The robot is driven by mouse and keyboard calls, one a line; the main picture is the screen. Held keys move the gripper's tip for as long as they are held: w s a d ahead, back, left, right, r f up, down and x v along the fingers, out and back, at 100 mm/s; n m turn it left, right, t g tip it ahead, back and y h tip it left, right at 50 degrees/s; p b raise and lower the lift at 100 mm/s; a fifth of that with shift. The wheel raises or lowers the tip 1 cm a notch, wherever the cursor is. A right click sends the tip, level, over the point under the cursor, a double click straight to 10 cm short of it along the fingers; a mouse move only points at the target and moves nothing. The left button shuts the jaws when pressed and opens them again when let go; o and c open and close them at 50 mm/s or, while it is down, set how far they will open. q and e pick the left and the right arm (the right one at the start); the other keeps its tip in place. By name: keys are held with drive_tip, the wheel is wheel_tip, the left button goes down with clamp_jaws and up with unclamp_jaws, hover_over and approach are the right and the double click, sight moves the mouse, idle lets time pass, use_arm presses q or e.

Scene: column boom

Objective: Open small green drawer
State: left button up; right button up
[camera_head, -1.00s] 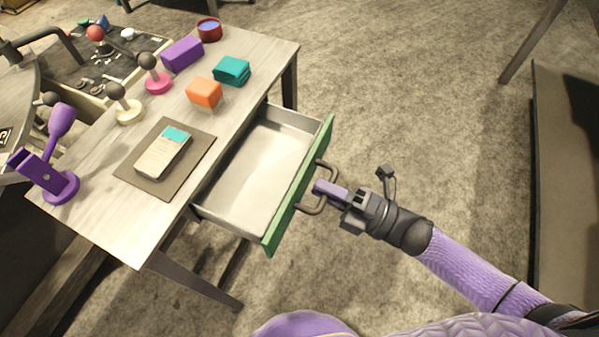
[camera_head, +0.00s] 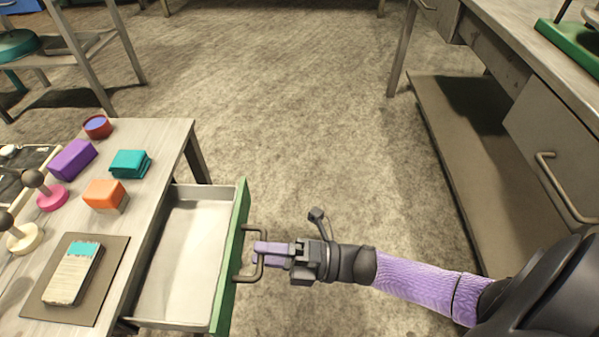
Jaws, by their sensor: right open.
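The small drawer with a green front (camera_head: 232,262) is pulled out of the pale wooden table (camera_head: 160,137) at the left. Its pale interior (camera_head: 185,258) shows and looks empty. A dark bar handle (camera_head: 255,236) stands out from the green front. My right gripper (camera_head: 262,253) is at the handle, coming from the right, with its purple fingers overlapping the bar in the picture. It is open; whether it touches the bar I cannot tell. My left gripper is not in view.
On the table are an orange block (camera_head: 104,195), a teal block (camera_head: 130,163), a purple block (camera_head: 72,159), a red cup (camera_head: 97,126) and a dark mat (camera_head: 105,276). Another workbench (camera_head: 538,50) stands at the right. Carpeted floor between them is clear.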

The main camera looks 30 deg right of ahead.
drive_tip(key=v, duration=0.9)
